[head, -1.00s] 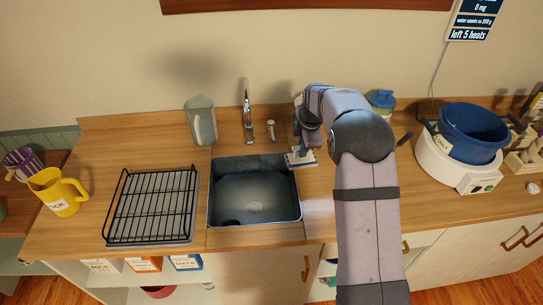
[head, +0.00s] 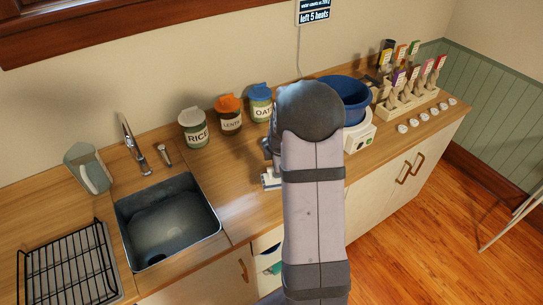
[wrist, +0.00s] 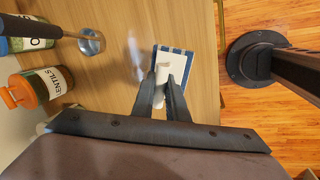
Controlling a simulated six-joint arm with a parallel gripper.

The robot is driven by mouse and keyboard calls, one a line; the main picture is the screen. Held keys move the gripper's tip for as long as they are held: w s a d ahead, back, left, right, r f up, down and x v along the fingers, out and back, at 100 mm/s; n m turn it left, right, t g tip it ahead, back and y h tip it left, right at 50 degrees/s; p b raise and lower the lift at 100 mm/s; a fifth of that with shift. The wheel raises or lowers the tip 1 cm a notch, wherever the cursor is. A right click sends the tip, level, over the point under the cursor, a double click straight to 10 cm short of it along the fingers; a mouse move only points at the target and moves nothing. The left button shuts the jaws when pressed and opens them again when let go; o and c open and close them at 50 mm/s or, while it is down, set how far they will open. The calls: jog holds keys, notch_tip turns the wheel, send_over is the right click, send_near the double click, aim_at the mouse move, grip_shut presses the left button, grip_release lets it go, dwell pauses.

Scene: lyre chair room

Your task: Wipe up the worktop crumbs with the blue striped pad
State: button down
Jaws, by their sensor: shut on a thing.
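My gripper (wrist: 165,84) is shut on the pale handle of the blue striped pad (wrist: 187,64). The pad lies flat at or just above the wooden worktop, near its front edge in the wrist view. In the head view a small pale part of the pad (head: 270,181) shows left of my arm, right of the sink. My arm hides most of the gripper there. I cannot make out crumbs on the worktop (head: 225,180). A pale streak beside the pad in the wrist view may be glare.
The sink (head: 168,220) and black rack (head: 70,268) are to the left. Jars of rice (head: 194,130), lentils (head: 230,118) and oats (head: 260,105) stand along the wall. A blue bowl (head: 350,95) on a white appliance (head: 360,138) stands right of my arm.

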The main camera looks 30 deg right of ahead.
jog(key=shift+w+d, duration=0.35)
jog(key=shift+w, duration=0.15)
notch_tip(320, 180, down, 8)
jog(key=b, duration=0.6)
jog(key=shift+f, duration=0.2)
jog(key=w, duration=0.6)
jog(key=w+p, duration=0.1)
jog(key=w, duration=0.6)
jog(key=shift+a+r, duration=0.1)
jog(key=shift+r, duration=0.1)
jog(key=a, duration=0.4)
jog(key=shift+a, duration=0.3)
jog(key=s+b, duration=0.1)
jog(key=s, duration=1.2)
jog(key=shift+s+d+b, duration=0.1)
jog(key=shift+d+b, duration=0.05)
jog(key=shift+b, duration=0.15)
jog(key=a, duration=0.4)
jog(key=shift+a, duration=0.4)
jog(key=w+p, duration=0.2)
jog(key=w, duration=1.1)
jog(key=shift+w+d, duration=0.1)
notch_tip(320, 180, up, 8)
jog(key=p, duration=0.5)
jog(key=shift+r, duration=0.1)
